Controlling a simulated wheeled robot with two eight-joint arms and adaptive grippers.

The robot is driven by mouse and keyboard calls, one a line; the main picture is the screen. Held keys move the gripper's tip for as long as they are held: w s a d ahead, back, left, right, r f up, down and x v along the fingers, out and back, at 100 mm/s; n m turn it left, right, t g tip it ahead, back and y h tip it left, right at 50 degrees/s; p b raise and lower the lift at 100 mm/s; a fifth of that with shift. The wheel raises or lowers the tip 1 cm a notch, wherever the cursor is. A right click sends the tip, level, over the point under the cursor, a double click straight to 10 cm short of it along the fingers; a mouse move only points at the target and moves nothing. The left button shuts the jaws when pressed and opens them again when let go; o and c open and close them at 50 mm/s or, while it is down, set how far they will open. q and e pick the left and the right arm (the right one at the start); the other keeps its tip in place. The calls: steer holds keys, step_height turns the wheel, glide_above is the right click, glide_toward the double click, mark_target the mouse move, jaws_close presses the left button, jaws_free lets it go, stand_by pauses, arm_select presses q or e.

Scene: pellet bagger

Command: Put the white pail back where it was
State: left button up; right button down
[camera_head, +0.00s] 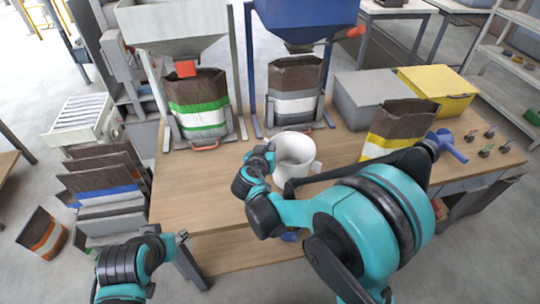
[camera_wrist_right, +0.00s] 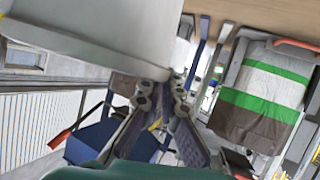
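The white pail (camera_head: 296,152) is upright above the front middle of the wooden table, with a handle-like part on its right side. Whether its base touches the table is hard to tell. My right gripper (camera_head: 268,152) is at the pail's left side, its fingertips against the wall near the rim. In the right wrist view the pail (camera_wrist_right: 85,35) fills the upper left and the gripper's fingers (camera_wrist_right: 162,92) come together at its edge.
Behind the pail stand a green-striped bag (camera_head: 198,108) under the grey hopper (camera_head: 172,20) and a white-striped bag (camera_head: 295,92) under the blue hopper (camera_head: 305,15). A yellow-striped bag (camera_head: 397,130) and grey box (camera_head: 365,92) are right. The table's left front (camera_head: 190,190) is clear.

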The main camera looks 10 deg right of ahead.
steer(key=shift+f+b, duration=0.55)
steer(key=shift+f, duration=1.1)
steer(key=c, duration=1.7)
jaws_free()
